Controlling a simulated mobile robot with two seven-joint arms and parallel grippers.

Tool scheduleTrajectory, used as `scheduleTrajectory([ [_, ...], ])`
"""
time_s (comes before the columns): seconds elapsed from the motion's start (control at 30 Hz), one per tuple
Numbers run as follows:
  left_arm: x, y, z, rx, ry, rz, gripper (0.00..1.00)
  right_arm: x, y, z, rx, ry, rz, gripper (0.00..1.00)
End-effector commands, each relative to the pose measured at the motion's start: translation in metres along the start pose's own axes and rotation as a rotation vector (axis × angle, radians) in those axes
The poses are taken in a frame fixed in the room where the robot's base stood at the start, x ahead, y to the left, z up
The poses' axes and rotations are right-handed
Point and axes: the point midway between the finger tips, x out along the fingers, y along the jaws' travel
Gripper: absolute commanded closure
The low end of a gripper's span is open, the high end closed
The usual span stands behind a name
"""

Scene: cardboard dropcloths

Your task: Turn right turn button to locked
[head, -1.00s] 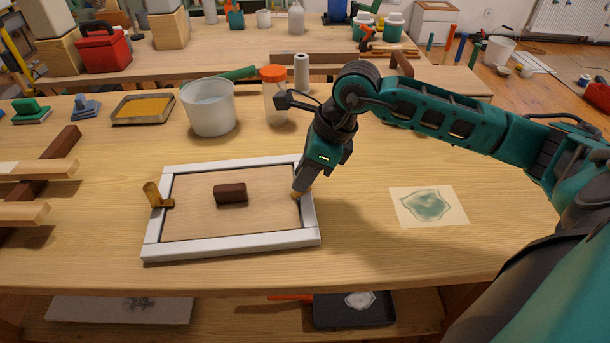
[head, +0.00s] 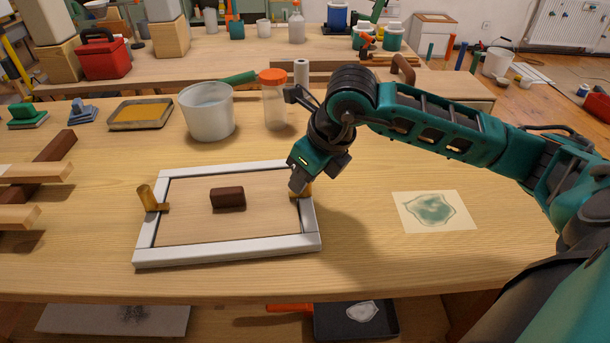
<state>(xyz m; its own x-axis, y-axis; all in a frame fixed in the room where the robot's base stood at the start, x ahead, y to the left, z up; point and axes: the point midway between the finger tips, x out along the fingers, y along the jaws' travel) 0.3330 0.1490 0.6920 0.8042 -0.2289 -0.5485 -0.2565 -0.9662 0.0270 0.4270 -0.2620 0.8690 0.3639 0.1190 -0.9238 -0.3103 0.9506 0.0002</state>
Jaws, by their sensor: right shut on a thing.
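A white rectangular frame (head: 228,251) lies on the wooden table around a wooden panel (head: 235,222) with a dark brown block handle (head: 228,198). The left turn button (head: 149,199), brass coloured, sits on the frame's left side and its foot reaches inward over the panel. The right turn button (head: 305,190) is on the frame's right side, mostly hidden by my right gripper. My right gripper (head: 299,189) points down and is shut on the right turn button's upright part. The button's exact angle is hard to tell. My left gripper is not in view.
A white bucket (head: 208,112) and an orange-lidded jar (head: 274,102) stand behind the frame. A sheet with a green patch (head: 434,211) lies to the right. Wooden strips (head: 30,185) lie at left. The table in front of the frame is clear.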

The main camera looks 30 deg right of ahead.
Motion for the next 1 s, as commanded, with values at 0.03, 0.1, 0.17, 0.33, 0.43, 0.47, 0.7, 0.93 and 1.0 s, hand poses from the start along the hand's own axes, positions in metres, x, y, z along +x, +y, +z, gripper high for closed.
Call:
scheduleTrajectory([
  [0.03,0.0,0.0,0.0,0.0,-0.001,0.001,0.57,0.0,0.0,0.0,0.003,0.0,-0.002,1.0],
  [0.1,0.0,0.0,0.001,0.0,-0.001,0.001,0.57,0.0,-0.001,0.0,0.004,0.0,-0.003,1.0],
  [0.17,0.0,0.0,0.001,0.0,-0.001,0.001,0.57,0.0,-0.001,0.0,0.004,0.001,-0.003,1.0],
  [0.33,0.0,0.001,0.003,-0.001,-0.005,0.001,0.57,0.0,-0.001,0.0,0.004,0.0,-0.002,1.0],
  [0.43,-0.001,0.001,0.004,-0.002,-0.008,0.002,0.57,0.0,-0.001,0.0,0.004,0.0,-0.002,0.68],
  [0.47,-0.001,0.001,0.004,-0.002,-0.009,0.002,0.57,0.0,-0.001,0.0,0.004,0.0,-0.002,0.65],
  [0.7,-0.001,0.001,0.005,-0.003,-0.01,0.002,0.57,0.0,-0.001,0.0,0.003,0.0,-0.002,0.49],
  [0.93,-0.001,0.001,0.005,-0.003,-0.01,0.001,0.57,-0.004,-0.001,0.0,0.002,-0.001,-0.002,0.49],
  [1.0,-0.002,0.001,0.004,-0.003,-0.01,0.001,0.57,-0.011,-0.001,0.001,0.002,-0.002,-0.002,0.49],
])
